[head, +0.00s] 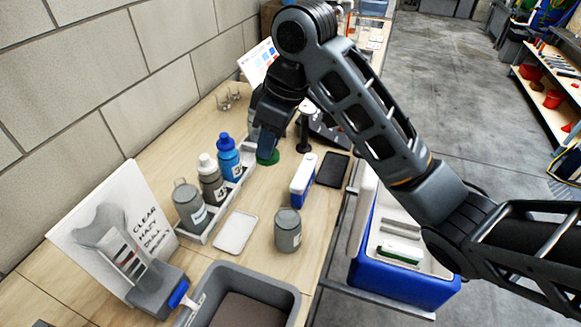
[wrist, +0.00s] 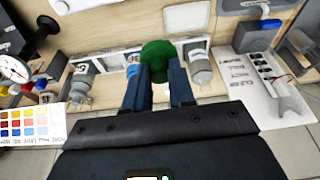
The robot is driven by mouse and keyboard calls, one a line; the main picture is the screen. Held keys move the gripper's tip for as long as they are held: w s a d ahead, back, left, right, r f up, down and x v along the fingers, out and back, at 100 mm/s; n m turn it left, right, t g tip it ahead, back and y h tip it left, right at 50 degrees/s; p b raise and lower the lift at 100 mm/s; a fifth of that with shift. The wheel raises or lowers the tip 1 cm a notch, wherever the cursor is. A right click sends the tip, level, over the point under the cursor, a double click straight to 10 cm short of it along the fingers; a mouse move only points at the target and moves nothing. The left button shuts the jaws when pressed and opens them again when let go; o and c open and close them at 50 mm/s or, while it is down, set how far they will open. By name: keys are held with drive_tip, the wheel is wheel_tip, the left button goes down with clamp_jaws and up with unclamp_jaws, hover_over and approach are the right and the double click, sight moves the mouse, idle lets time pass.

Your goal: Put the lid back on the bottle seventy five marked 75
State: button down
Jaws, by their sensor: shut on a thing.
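My gripper (head: 267,146) points down above the wooden bench, shut on a green lid (head: 268,158). In the wrist view the green lid (wrist: 158,52) sits between the two fingertips (wrist: 158,70). In the head view a blue-capped bottle (head: 228,158), a white-capped grey bottle (head: 211,180) and a clear-topped grey bottle (head: 190,207) stand upright in a white rack. Another pale bottle (head: 252,122) is partly hidden behind my gripper. The labels are too small to read surely, so I cannot tell which is 75.
A blue and white box (head: 303,180), a dark flat device (head: 333,169) and a white tray (head: 236,232) lie on the bench. A grey bin (head: 285,291) is at the front, a sign board (head: 110,232) at left. A blue cooler (head: 397,283) stands beside the bench.

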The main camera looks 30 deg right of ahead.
drive_tip(key=s+f+n, duration=0.1)
drive_tip(key=s+n, duration=0.2)
drive_tip(key=s, duration=0.5)
drive_tip(key=shift+g+y, duration=0.3)
drive_tip(key=shift+y, duration=0.1)
drive_tip(key=b+x, duration=0.3)
drive_tip(key=x, duration=0.1)
drive_tip(key=d+b+x, duration=0.1)
drive_tip(key=b+x, duration=0.1)
drive_tip(key=shift+s+a+f+b, duration=0.1)
drive_tip(key=shift+s+f+b, duration=0.2)
drive_tip(key=shift+s, duration=0.05)
drive_tip(key=shift+f, duration=0.2)
idle(1.7)
drive_tip(key=c, duration=0.9)
unclamp_jaws()
drive_tip(key=shift+o, duration=0.6)
drive_tip(key=o, duration=0.4)
